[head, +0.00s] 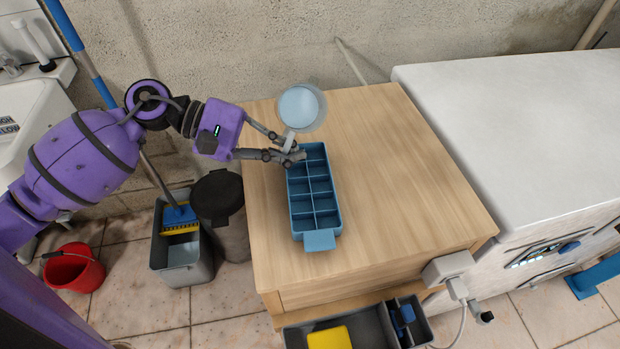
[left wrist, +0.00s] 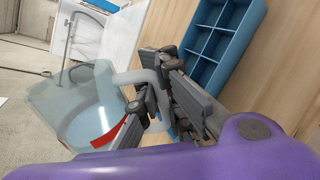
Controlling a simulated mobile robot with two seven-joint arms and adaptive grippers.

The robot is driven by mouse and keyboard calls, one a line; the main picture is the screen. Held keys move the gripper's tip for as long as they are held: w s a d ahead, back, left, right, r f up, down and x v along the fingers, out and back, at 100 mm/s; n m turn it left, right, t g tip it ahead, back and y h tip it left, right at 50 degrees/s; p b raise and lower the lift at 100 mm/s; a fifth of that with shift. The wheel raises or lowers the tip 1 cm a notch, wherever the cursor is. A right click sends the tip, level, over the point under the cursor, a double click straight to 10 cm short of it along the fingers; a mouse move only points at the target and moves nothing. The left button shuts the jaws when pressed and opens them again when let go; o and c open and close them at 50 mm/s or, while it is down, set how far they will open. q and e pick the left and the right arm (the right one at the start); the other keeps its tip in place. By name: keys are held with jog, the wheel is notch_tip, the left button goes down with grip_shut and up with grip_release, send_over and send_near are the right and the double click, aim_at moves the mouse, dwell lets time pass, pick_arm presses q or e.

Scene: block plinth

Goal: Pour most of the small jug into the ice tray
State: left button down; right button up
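The small jug (head: 302,108) is clear and holds pale liquid. It is near the far end of the ice tray, with its round mouth facing up, and looks roughly upright. My left gripper (head: 296,153) is shut on the jug's handle, which also shows between the fingers in the left wrist view (left wrist: 152,88). The jug body (left wrist: 85,105) has a red mark there. The blue ice tray (head: 301,233) lies on the wooden top, with several compartments and a tab at its near end. I see no liquid in the tray. My right gripper is out of view.
The wooden cabinet top (head: 400,170) is clear to the right of the tray. A white appliance (head: 520,120) stands beyond it. A dark bin (head: 222,215) stands left of the cabinet.

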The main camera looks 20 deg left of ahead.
pick_arm(q)
jog(key=shift+w+a+f+m+t+y, duration=0.2)
jog(key=shift+w+f+m+t+y, duration=0.15)
jog(key=shift+m, duration=0.25)
dwell(1.8)
jog(key=shift+w+a+r+m+t+y+p, duration=0.15)
jog(key=shift+w+r+m+t+y+p, duration=0.3)
jog(key=shift+p, duration=0.5)
dwell(1.7)
jog(key=shift+s+f+m, duration=0.1)
jog(key=shift+s+m, duration=0.1)
jog(key=shift+m, duration=0.05)
dwell(0.4)
jog(key=shift+b, duration=0.5)
dwell(0.4)
